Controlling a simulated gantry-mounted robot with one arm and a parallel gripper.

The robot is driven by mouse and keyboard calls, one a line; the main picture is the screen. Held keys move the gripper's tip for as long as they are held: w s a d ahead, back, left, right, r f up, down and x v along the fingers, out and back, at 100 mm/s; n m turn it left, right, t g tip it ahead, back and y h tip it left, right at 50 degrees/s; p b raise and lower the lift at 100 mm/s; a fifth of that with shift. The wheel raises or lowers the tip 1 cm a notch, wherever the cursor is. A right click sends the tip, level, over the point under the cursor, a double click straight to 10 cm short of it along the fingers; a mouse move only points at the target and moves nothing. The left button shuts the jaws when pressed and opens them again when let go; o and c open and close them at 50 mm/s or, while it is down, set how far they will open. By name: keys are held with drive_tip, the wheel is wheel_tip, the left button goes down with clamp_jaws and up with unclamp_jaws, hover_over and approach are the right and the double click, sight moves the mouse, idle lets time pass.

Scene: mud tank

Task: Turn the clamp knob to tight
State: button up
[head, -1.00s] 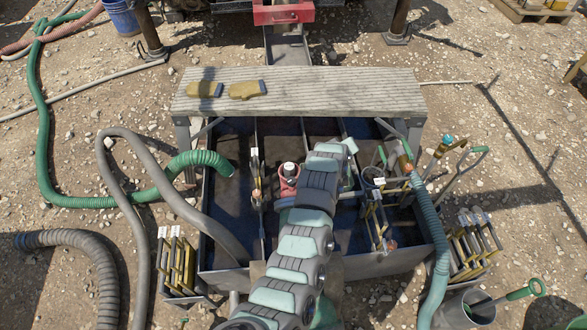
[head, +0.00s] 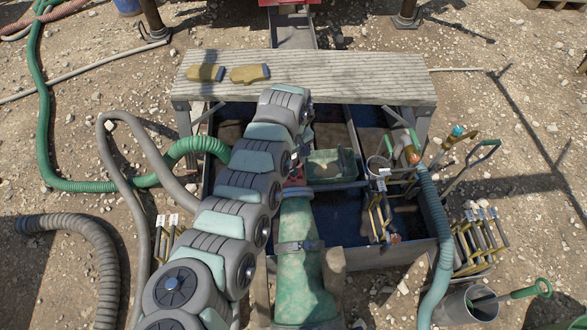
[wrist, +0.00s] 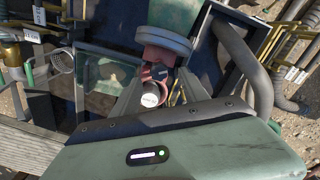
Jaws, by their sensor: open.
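In the wrist view a round knob with a pale, labelled cap (wrist: 151,97) stands on a dark stem at a red fitting (wrist: 160,58). The fitting meets a green flanged pipe (wrist: 175,17); the pipe also shows in the head view (head: 300,255). My gripper (wrist: 158,76) is open, with its two grey fingers reaching along either side of the knob. I cannot tell whether they touch it. In the head view my arm hides the gripper and knob, and only a bit of the red fitting (head: 295,178) shows.
A green tray (head: 333,163) is close beside the fitting in the partitioned mud tank (head: 405,255). Hoses (head: 432,215) and tagged valve frames (head: 380,215) crowd the right side.

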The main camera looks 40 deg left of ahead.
sight(293, 170)
drive_tip(key=shift+w+f+b, duration=0.1)
drive_tip(key=shift+f+b, duration=0.4)
drive_tip(key=shift+f, duration=1.5)
drive_tip(key=shift+c, duration=0.4)
clamp_jaws()
